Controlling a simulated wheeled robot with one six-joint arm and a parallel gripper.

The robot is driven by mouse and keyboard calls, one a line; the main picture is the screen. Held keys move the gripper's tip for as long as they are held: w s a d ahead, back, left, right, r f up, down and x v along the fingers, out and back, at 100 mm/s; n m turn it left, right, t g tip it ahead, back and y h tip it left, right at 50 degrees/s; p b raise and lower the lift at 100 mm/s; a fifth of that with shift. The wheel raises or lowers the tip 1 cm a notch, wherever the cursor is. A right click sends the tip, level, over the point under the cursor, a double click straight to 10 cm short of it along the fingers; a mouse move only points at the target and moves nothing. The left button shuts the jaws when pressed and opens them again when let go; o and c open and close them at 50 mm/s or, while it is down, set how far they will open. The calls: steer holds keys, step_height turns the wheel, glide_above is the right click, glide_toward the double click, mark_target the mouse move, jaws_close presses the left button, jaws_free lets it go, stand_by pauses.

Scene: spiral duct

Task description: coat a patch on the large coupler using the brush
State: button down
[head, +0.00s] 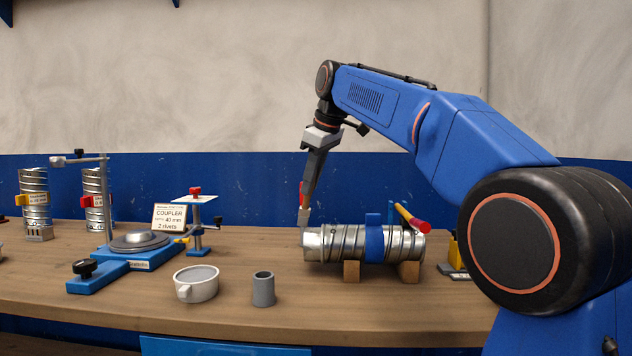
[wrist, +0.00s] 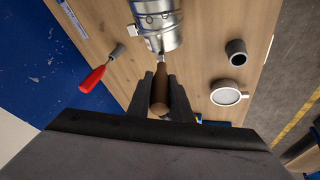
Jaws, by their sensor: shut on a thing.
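My gripper (head: 312,178) is shut on the brown-handled brush (wrist: 160,92), above the left end of a horizontal metal duct. The brush handle shows between the fingers in the wrist view. Its head points at the duct's smooth silver end piece (wrist: 158,32), which looks like the coupler. This end piece also shows in the head view (head: 312,241). No coated patch can be made out.
The ribbed duct (head: 345,242) rests on wooden blocks under a blue strap (head: 374,240). A white cup (head: 196,290) and grey cylinder (head: 263,290) stand in front. A red-handled tool (wrist: 92,80) is behind. A blue turntable stand (head: 120,258) and upright ducts are left.

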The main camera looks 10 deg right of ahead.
steer(key=d, duration=0.2)
steer(key=s+d, duration=0.1)
steer(key=shift+s+d, duration=0.15)
steer(key=shift+d, duration=0.25)
step_height(320, 180, up, 6)
stand_by(1.0)
step_height(320, 180, up, 3)
steer(key=shift+a, duration=0.1)
stand_by(0.6)
steer(key=shift+a, duration=0.15)
stand_by(0.9)
